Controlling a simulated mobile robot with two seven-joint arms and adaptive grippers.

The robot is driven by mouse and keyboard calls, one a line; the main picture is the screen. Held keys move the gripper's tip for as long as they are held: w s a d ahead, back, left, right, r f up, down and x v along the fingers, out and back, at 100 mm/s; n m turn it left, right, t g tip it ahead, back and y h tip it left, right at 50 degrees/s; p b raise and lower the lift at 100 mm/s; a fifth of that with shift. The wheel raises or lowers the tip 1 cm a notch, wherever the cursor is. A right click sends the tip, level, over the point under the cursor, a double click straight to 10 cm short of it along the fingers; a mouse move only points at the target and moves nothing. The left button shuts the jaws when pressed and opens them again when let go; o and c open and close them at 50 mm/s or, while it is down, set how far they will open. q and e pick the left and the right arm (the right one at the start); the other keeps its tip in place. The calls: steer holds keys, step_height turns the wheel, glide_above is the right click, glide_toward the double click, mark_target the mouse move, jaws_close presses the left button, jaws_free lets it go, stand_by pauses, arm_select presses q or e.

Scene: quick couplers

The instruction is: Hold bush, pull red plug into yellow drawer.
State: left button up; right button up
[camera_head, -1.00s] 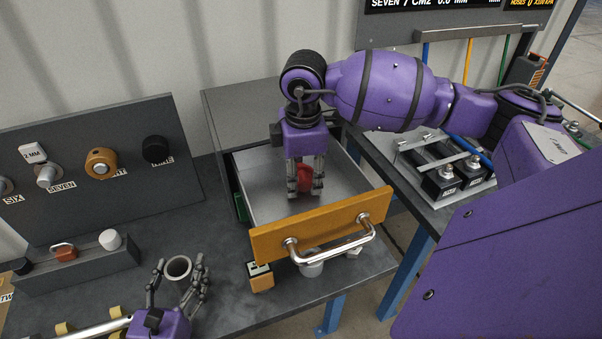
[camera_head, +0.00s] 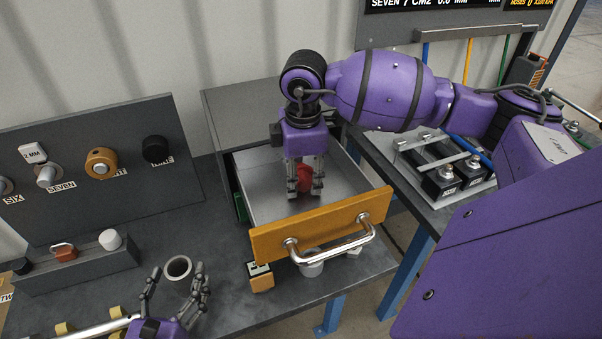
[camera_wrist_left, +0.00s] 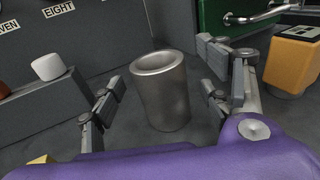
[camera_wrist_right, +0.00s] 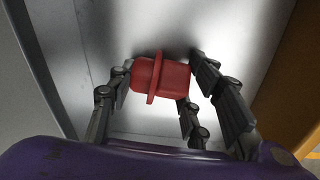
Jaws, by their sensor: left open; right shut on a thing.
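The bush, a grey hollow cylinder (camera_head: 178,267), stands upright on the bench. In the left wrist view the bush (camera_wrist_left: 162,95) is between the spread fingers of my left gripper (camera_wrist_left: 163,98), with gaps on both sides. My left gripper (camera_head: 175,287) is open. The yellow drawer (camera_head: 268,243) is pulled out, with grey inner walls and a metal handle. The red plug (camera_head: 305,178) is inside the drawer, low between the fingers of my right gripper (camera_head: 305,190). In the right wrist view the red plug (camera_wrist_right: 163,78) lies sideways, its ends at the fingertips.
A dark panel (camera_head: 90,165) with several labelled knobs stands at the left, with a low block (camera_head: 85,265) before it. A small orange block (camera_head: 260,277) and a light cup (camera_head: 310,265) are near the drawer front. A side table holds black fittings (camera_head: 440,170).

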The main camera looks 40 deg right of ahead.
arm_select(q)
steer(key=shift+w+d, duration=0.1)
stand_by(0.3)
steer(key=shift+x, duration=0.8)
steer(key=c, duration=1.7)
steer(key=shift+f, duration=0.15)
